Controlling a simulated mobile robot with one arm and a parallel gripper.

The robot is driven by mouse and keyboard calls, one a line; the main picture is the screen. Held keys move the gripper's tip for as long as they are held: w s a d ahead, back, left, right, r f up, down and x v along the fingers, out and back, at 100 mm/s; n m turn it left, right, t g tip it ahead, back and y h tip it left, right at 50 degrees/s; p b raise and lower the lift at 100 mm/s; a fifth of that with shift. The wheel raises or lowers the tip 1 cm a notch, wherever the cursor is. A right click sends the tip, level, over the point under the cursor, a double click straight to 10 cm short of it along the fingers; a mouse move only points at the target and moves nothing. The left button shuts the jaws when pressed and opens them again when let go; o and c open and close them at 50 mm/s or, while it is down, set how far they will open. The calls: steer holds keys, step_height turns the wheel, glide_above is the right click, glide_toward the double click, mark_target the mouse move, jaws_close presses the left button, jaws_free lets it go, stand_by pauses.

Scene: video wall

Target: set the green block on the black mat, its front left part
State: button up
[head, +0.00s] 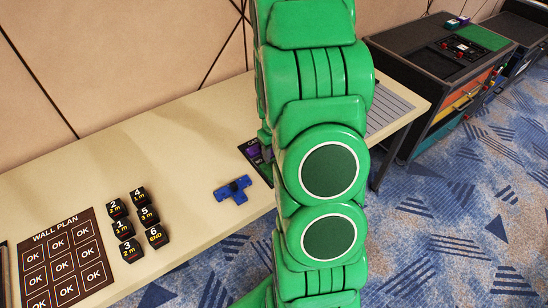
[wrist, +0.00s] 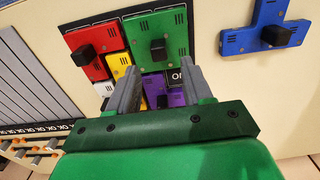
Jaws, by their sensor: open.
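The green block (wrist: 140,33) has a black knob and shows at the top middle in the wrist view. It lies on or over the black mat, beside red, yellow and purple blocks. My gripper (wrist: 154,68) is open, with one finger to each side near the green block's lower edge and knob. No grip on the block shows. In the head view the black mat (head: 245,150) is mostly hidden behind my green arm; only its left part shows. The green block is hidden there.
Red (wrist: 88,68), yellow (wrist: 117,66) and purple (wrist: 178,93) blocks crowd the mat. A blue block (head: 233,190) lies on the table left of my arm. Several numbered black blocks (head: 134,224) and a wall plan board (head: 62,262) are farther left. Table space between is bare.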

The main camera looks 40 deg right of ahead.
steer(key=s+a+r, duration=0.2)
steer(key=a+r, duration=0.2)
steer(key=r, duration=0.3)
steer(key=s+a+r, duration=0.2)
steer(key=a+r, duration=0.2)
steer(key=r, duration=0.4)
steer(key=s+a+r, duration=0.3)
steer(key=s+a, duration=0.1)
steer(key=s, duration=0.3)
steer(key=s+a+r+g, duration=0.1)
steer(key=s+a+r, duration=0.3)
steer(key=s, duration=0.4)
steer(key=s+a+r, duration=0.3)
steer(key=s+a, duration=0.3)
steer(key=s, duration=0.1)
steer(key=shift+s+a+r+g, duration=0.15)
steer(key=shift+s+r+g, duration=0.2)
steer(key=shift+s+g, duration=0.05)
